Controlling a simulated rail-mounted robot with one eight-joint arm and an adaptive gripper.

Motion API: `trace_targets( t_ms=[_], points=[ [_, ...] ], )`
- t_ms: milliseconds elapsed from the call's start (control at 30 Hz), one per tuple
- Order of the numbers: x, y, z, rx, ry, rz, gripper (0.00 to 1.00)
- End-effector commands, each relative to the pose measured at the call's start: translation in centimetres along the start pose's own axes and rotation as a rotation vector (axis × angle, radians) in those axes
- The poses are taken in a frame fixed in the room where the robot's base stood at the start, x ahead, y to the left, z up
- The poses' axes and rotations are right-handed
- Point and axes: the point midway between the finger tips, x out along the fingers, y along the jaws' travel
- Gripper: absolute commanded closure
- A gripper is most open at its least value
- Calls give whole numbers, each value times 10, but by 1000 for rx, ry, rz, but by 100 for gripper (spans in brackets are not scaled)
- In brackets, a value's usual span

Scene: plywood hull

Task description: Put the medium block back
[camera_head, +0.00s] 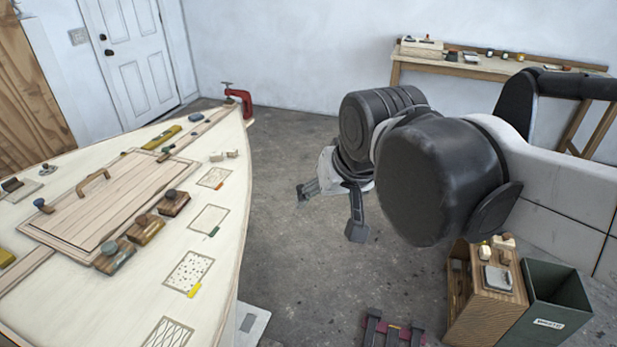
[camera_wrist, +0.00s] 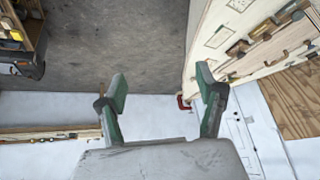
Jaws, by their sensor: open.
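I cannot tell by any readable label which is the medium block. My gripper (camera_head: 330,212) is open and empty, out over the floor to the right of the hull. Its two green-padded fingers also show spread apart in the wrist view (camera_wrist: 161,88), with nothing between them.
Outlined patches with coloured tags, such as a speckled one (camera_head: 188,272), line the deck edge. A red clamp (camera_head: 240,100) stands at the hull tip. A wooden cabinet (camera_head: 488,315) and green waste bin (camera_head: 555,300) stand lower right. A bench (camera_head: 470,66) lines the back wall.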

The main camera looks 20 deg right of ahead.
Motion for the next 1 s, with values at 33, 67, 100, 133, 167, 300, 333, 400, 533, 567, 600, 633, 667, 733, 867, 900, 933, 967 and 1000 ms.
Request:
trace_targets(
  t_ms=[33, 67, 100, 133, 167, 300, 333, 400, 533, 567, 600, 633, 667, 733, 867, 900, 933, 967, 1000],
  points=[
    [0, 9, 17, -12, 14, 7, 31],
    [1, 12, 25, -21, 23, 9, 31],
    [2, 16, 35, -34, 33, 13, 31],
    [2, 20, 42, -41, 40, 16, 31],
    [3, 22, 48, -49, 46, 19, 31],
    [6, 30, 67, -75, 67, 28, 31],
    [7, 31, 70, -77, 69, 29, 31],
    [7, 33, 72, -82, 73, 31, 31],
    [7, 33, 73, -85, 74, 32, 31],
    [7, 33, 73, -84, 74, 32, 31],
    [7, 33, 73, -84, 74, 32, 31],
    [7, 33, 73, -84, 74, 32, 31],
    [7, 33, 73, -84, 74, 32, 31],
    [7, 33, 73, -84, 74, 31, 31],
    [7, 33, 73, -84, 74, 31, 31],
    [7, 33, 73, -84, 74, 31, 31],
    [7, 33, 73, -84, 74, 31, 31],
    [7, 33, 73, -84, 74, 31, 31],
    [7, 33, 73, -84, 74, 31, 31]
  ],
)
